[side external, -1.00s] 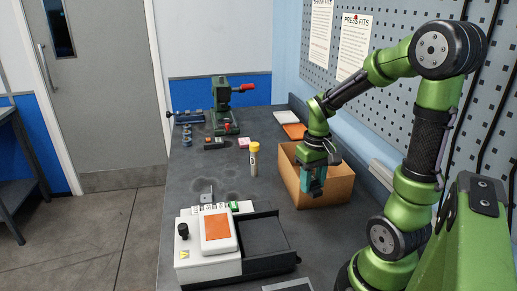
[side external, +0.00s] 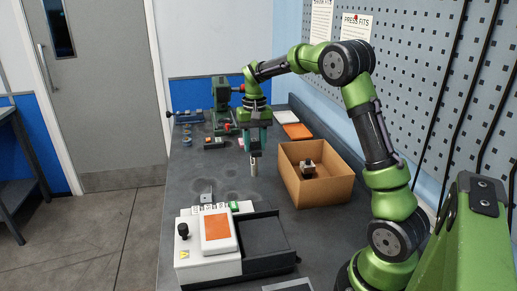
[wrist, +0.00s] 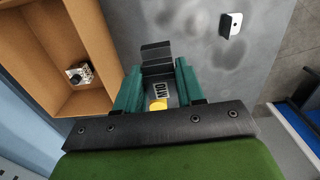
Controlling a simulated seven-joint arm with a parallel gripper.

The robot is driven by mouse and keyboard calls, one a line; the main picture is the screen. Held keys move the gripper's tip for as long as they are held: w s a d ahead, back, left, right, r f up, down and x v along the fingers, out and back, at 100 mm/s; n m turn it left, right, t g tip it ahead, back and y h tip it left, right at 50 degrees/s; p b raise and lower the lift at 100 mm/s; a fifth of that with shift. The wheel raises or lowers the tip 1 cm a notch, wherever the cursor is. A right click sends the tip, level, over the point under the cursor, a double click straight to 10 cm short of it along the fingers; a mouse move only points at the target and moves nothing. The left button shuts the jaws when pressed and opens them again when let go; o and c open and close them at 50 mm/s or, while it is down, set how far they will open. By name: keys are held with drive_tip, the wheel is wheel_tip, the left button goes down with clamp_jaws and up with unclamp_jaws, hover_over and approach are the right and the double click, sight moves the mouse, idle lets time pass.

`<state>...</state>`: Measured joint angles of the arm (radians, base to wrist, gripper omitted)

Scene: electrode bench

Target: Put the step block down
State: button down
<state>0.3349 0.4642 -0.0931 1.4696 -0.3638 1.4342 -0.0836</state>
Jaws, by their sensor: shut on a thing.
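My gripper (side external: 254,147) points down over the bench, left of the box. I cannot tell whether the tube touches the bench.
A white device with an orange screen (side external: 216,226) and a black tray stands at the front. A small metal bracket (side external: 207,193) sits behind it. A green press (side external: 220,95) stands at the back left, with small items near it. The bench left of the tube is clear.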

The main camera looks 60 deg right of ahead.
drive_tip(key=w+f, duration=0.1)
drive_tip(key=w, duration=0.2)
hover_over(249, 192)
wheel_tip(249, 192, down, 10)
drive_tip(key=shift+a, duration=0.1)
drive_tip(key=shift+f, duration=2.25)
drive_tip(key=shift+f, duration=0.1)
drive_tip(key=c, duration=0.7)
unclamp_jaws()
drive_tip(key=shift+f, duration=0.1)
